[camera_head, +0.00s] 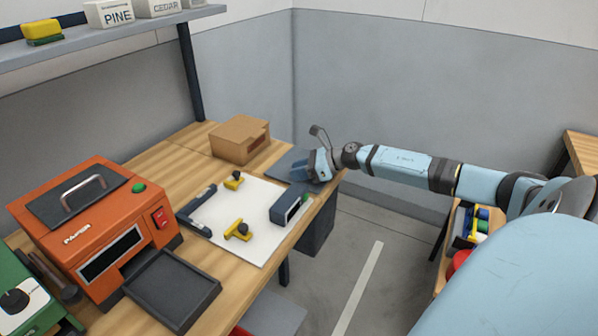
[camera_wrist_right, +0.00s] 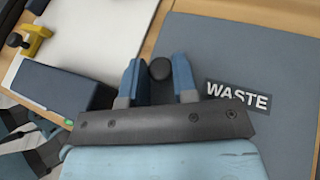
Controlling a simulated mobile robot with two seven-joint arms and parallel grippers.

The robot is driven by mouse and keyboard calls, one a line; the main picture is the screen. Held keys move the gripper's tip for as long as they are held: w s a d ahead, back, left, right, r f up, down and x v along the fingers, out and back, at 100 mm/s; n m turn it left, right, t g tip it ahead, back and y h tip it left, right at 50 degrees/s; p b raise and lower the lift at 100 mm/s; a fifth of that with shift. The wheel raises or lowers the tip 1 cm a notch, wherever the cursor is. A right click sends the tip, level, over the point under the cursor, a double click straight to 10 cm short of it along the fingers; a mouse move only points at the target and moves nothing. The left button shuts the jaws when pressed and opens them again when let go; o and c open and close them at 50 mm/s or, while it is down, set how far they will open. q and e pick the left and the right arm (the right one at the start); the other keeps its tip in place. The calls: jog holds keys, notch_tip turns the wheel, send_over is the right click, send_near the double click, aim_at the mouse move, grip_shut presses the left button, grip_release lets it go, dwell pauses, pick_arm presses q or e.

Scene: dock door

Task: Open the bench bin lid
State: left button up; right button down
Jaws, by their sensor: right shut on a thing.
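The bench bin lid (camera_head: 285,163) is a flat dark grey panel at the far right end of the bench, and it looks closed. In the right wrist view the lid (camera_wrist_right: 245,55) carries a "WASTE" label (camera_wrist_right: 238,95). Its round black knob (camera_wrist_right: 160,68) stands between the two blue fingers of my right gripper (camera_wrist_right: 157,75). In the head view my right gripper (camera_head: 319,166) is at the lid's right side, shut on the knob, and it hides the knob and part of the lid. My left gripper is not in view.
A dark box (camera_head: 317,226) hangs under the bench edge. A white board (camera_head: 217,215) with yellow clamps and a dark blue device (camera_head: 289,207) lies nearer. An orange machine (camera_head: 95,225) stands left.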

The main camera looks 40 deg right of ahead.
jog(key=shift+d+r, duration=0.15)
jog(key=shift+r, duration=0.35)
pick_arm(q)
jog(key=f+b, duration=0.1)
jog(key=b, duration=0.4)
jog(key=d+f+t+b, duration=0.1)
jog(key=b, duration=0.2)
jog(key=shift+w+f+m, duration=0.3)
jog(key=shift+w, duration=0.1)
pick_arm(e)
jog(key=w+d+r+m+t+y, duration=0.2)
jog(key=d+r+m+y, duration=0.1)
jog(key=d+r+m, duration=0.2)
jog(key=w+d+r+m+t+y, duration=0.3)
jog(key=d+r+m, duration=0.3)
jog(key=d+m, duration=0.3)
jog(key=d, duration=0.2)
jog(key=shift+d+r+t, duration=0.25)
jog(key=shift+d+t, duration=0.05)
jog(key=shift+d, duration=0.1)
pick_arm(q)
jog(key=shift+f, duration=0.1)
pick_arm(e)
jog(key=c, duration=1)
grip_release()
jog(key=shift+w, duration=0.1)
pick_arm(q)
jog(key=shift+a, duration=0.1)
pick_arm(e)
jog(key=shift+o, duration=0.2)
